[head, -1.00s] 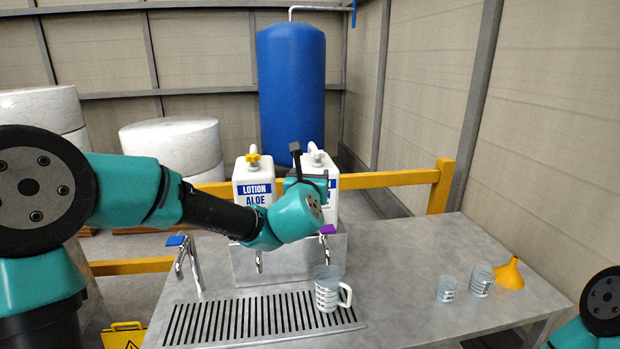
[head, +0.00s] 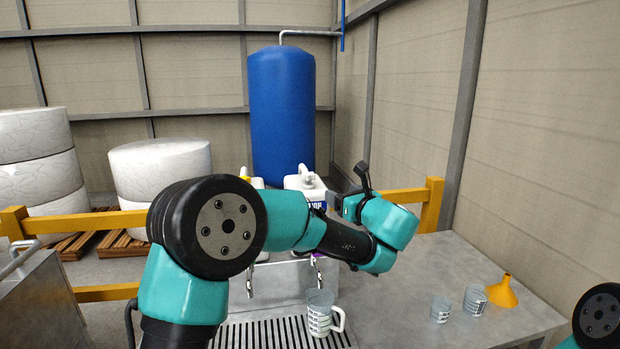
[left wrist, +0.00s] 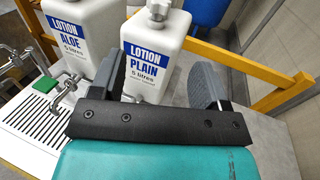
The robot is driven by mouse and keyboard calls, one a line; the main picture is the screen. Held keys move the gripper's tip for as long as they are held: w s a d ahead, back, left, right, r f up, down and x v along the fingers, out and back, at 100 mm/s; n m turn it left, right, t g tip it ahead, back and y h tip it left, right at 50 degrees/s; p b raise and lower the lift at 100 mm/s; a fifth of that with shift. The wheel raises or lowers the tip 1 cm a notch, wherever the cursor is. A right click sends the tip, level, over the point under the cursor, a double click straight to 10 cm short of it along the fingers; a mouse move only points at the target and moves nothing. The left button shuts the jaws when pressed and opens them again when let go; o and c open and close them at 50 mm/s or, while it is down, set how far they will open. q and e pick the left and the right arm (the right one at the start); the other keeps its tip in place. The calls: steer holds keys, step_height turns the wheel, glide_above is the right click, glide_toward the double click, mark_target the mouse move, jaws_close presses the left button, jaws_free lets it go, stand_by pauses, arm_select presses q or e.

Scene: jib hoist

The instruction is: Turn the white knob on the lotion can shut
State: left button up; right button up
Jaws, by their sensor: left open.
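The white can labelled LOTION PLAIN (left wrist: 150,58) stands upright in the left wrist view, with its white knob (left wrist: 158,11) at the top edge of the picture. In the head view its upper part (head: 294,184) and the white knob (head: 304,171) show behind my left arm. My left gripper (head: 334,201) is just right of this can. In the left wrist view my left gripper (left wrist: 160,70) is open, its two fingers apart with the can's body seen between them, and nothing is held. The knob is beyond the fingertips. My right gripper is out of view.
The LOTION ALOE can (left wrist: 75,28) stands left of the plain can. A marked mug (head: 318,313) stands on the drain grille (head: 262,335). Two clear cups (head: 440,310) (head: 475,300) and an orange funnel (head: 502,292) are at right. A yellow rail (head: 408,195) runs behind.

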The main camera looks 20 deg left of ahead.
mark_target(312, 177)
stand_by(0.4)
arm_select(q)
steer(key=x, duration=1.7)
steer(key=shift+a+f, duration=0.15)
steer(key=c, duration=0.9)
